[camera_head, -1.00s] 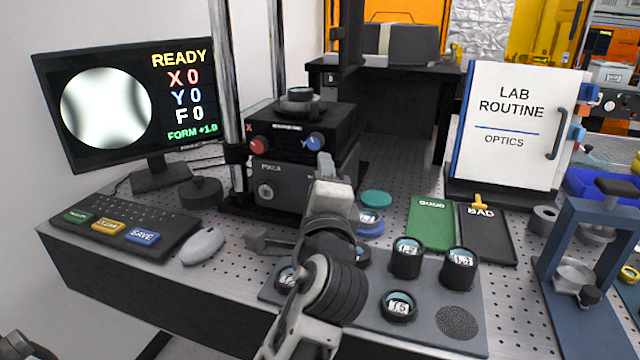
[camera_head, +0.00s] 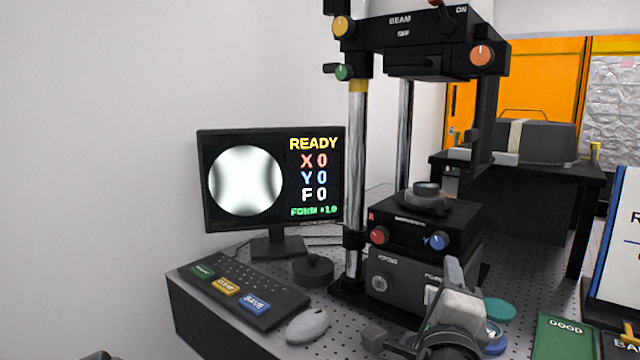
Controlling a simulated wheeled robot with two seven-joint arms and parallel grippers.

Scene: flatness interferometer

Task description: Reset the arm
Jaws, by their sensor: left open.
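My left gripper (camera_head: 413,304) is at the bottom, right of centre. Its jaws are apart and I see nothing between them. It is in front of the interferometer's black stage unit (camera_head: 425,228), which has a red knob (camera_head: 379,235) and a blue knob (camera_head: 437,241). It hides part of the unit's lower front. I cannot tell whether it touches the unit. Most of my left arm is below the frame. My right gripper is not in view.
A monitor (camera_head: 270,232) reads READY, with X, Y and F at 0. A keyboard (camera_head: 243,290) and mouse (camera_head: 307,326) lie at front left. Teal (camera_head: 498,310) and blue discs are right of my gripper, with a green GOOD pad (camera_head: 564,338) beyond. A tall column frame (camera_head: 357,170) rises behind.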

